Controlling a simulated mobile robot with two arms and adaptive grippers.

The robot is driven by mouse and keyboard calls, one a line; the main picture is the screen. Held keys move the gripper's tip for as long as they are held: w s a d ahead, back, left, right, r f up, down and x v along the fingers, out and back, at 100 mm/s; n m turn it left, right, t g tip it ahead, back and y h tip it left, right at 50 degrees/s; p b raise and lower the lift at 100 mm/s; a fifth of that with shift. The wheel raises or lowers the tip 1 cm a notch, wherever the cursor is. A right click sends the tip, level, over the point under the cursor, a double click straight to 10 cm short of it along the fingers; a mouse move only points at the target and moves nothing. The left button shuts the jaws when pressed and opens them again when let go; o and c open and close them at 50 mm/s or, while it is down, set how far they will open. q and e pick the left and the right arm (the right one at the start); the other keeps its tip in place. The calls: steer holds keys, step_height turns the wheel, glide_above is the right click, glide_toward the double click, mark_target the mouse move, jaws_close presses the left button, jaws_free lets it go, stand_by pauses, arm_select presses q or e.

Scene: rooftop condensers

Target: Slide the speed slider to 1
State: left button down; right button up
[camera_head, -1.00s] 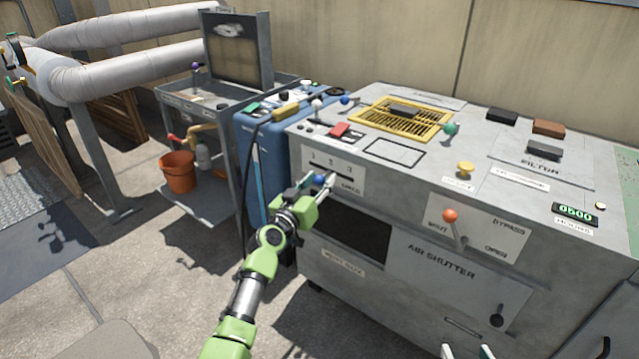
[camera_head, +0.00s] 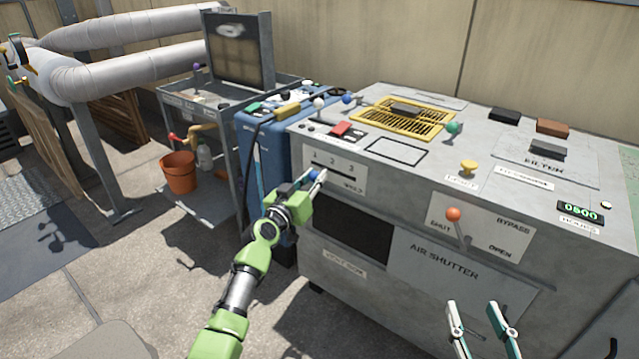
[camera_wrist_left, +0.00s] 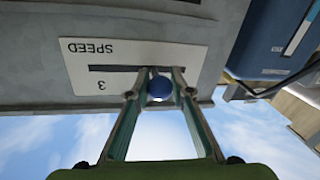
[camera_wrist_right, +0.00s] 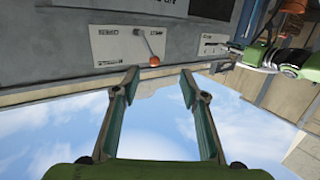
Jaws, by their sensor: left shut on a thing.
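The speed panel (camera_head: 338,172) is a white plate on the grey cabinet's front, with 1, 2 and 3 above a dark slot. The blue slider knob (camera_head: 314,174) sits in the slot's left part, near the 1 end. My left gripper (camera_head: 311,180) is shut on this knob. In the left wrist view the panel (camera_wrist_left: 128,56) appears upside down, and the blue knob (camera_wrist_left: 160,88) is between the fingertips (camera_wrist_left: 160,80). The fingers partly hide the numbers there. My right gripper (camera_head: 474,308) is open and empty in front of the cabinet; its fingers (camera_wrist_right: 160,78) are wide apart in the right wrist view.
An orange-knobbed bypass lever (camera_head: 453,214) and the air shutter panel (camera_head: 445,268) are on the cabinet front, to the right. A blue unit (camera_head: 270,150) adjoins the cabinet's left side.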

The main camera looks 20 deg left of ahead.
arm_select(q)
steer(key=shift+w+a+f+b, duration=0.1)
steer(key=shift+w+a+b, duration=0.1)
steer(key=shift+a+b, duration=0.3)
steer(key=shift+w+a+b, duration=0.2)
steer(key=shift+a+b, duration=0.15)
steer(key=shift+a, duration=0.25)
steer(key=shift+w+a+b, duration=0.3)
steer(key=shift+a+b, duration=0.45)
steer(key=shift+a, duration=0.15)
steer(key=shift+r, duration=0.2)
arm_select(e)
steer(key=s+r+t+y, duration=0.3)
steer(key=r+t, duration=0.6)
steer(key=r, duration=0.7)
steer(key=shift+s+a+r, duration=0.25)
steer(key=shift+s+a, duration=0.05)
steer(key=shift+s, duration=0.8)
arm_select(q)
steer(key=shift+a, duration=0.1)
steer(key=c, duration=2.1)
jaws_free()
steer(key=o, duration=0.3)
steer(key=shift+a+f, duration=0.1)
arm_select(e)
steer(key=shift+w+a, duration=0.1)
steer(key=shift+w, duration=0.05)
